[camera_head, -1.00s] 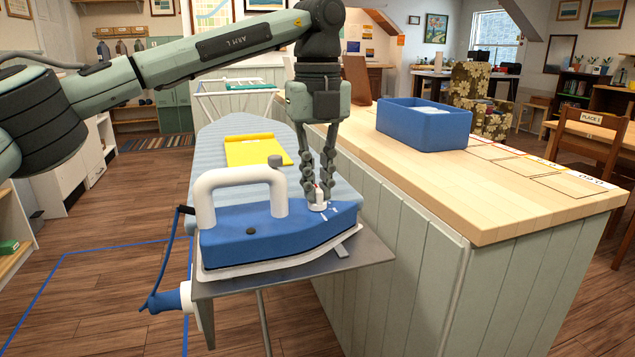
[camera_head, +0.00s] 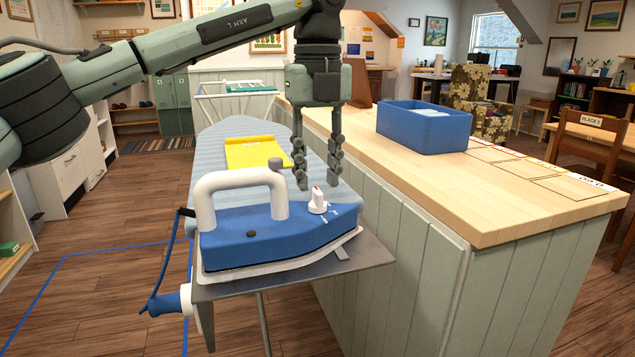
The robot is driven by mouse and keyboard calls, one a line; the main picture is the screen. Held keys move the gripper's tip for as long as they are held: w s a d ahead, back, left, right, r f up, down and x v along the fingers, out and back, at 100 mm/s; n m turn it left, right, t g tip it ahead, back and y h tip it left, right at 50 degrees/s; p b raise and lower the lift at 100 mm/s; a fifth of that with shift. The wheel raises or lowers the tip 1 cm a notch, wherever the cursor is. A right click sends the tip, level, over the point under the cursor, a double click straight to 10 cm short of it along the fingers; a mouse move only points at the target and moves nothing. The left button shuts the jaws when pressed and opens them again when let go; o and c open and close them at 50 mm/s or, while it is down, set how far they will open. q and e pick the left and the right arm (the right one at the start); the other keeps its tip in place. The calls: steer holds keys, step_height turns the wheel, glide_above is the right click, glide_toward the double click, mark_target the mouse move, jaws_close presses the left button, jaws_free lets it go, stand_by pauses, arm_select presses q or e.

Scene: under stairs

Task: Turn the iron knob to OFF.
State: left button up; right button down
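The blue and white iron (camera_head: 270,230) rests on the grey metal plate at the near end of the ironing board. Its white knob (camera_head: 317,201) with a red mark stands on the blue top, right of the white handle, with small white marks around it. The knob is uncovered; its marks are too small to read. My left gripper (camera_head: 318,187) points down just above and behind the knob. Its fingers are spread apart with nothing between them, clear of the knob. My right gripper is not in view.
The ironing board (camera_head: 215,150) holds a yellow folded cloth (camera_head: 257,152) behind the iron. A wooden counter (camera_head: 430,190) stands close on the right, with a blue bin (camera_head: 424,125) on it. The iron's blue cord (camera_head: 168,265) hangs at the left.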

mark_target(318, 190)
arm_select(q)
step_height(318, 190, up, 10)
steer(key=shift+f, duration=0.25)
